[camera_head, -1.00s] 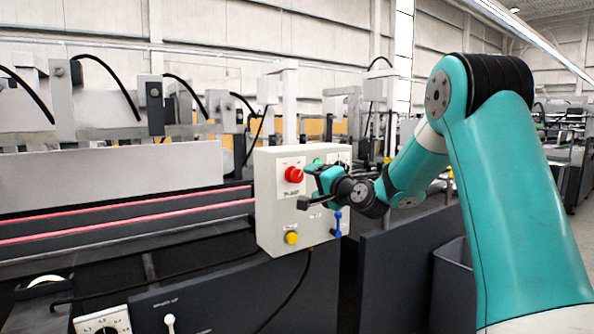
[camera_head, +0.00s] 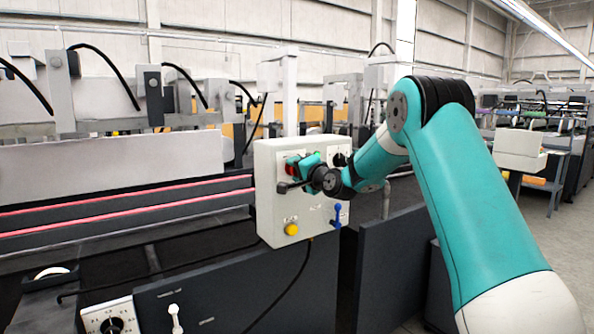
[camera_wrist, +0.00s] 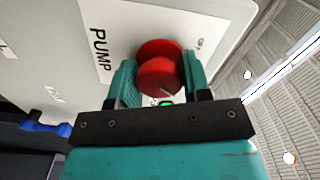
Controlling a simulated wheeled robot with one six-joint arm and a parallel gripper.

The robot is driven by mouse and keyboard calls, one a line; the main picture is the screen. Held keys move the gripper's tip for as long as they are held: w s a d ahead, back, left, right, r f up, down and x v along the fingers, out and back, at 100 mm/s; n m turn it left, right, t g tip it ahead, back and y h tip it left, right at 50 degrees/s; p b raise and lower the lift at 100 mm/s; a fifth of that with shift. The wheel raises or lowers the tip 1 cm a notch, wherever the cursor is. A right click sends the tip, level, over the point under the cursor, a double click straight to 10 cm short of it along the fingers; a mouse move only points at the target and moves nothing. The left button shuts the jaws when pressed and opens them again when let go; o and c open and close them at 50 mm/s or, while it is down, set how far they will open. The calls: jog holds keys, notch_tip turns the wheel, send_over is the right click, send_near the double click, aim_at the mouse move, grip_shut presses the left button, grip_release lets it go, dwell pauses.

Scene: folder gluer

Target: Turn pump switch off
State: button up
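The red pump switch (camera_wrist: 160,78) is a round red knob on the pale control box (camera_head: 268,215), beside a label reading PUMP (camera_wrist: 100,48). In the head view the red switch (camera_head: 291,165) is partly hidden by my gripper (camera_head: 304,168). In the wrist view my gripper (camera_wrist: 161,75) has one teal finger on each side of the knob. The knob nearly fills the space between the fingers. I cannot tell whether they press on it.
A yellow button (camera_head: 291,229) and a blue lever (camera_head: 337,214) are lower on the box. A black knob (camera_head: 339,159) is at its upper right. A white lever (camera_head: 174,318) and a dial plate (camera_head: 108,320) are at the lower left. A black cable hangs below the box.

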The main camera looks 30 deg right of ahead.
jog(key=shift+c, duration=0.7)
jog(key=shift+f+n+b, duration=0.15)
jog(key=shift+n+b, duration=0.15)
jog(key=shift+b, duration=0.25)
jog(key=shift+f+n+b, duration=0.1)
jog(key=shift+n+b, duration=0.4)
jog(key=shift+b, duration=0.35)
jog(key=n+b, duration=0.5)
jog(key=b, duration=0.1)
jog(key=shift+b, duration=0.3)
jog(key=n+b, duration=0.3)
jog(key=shift+n+b, duration=0.3)
jog(key=shift+n, duration=0.1)
jog(key=shift+n+b, duration=1.5)
jog(key=shift+n, duration=0.3)
jog(key=shift+r, duration=0.2)
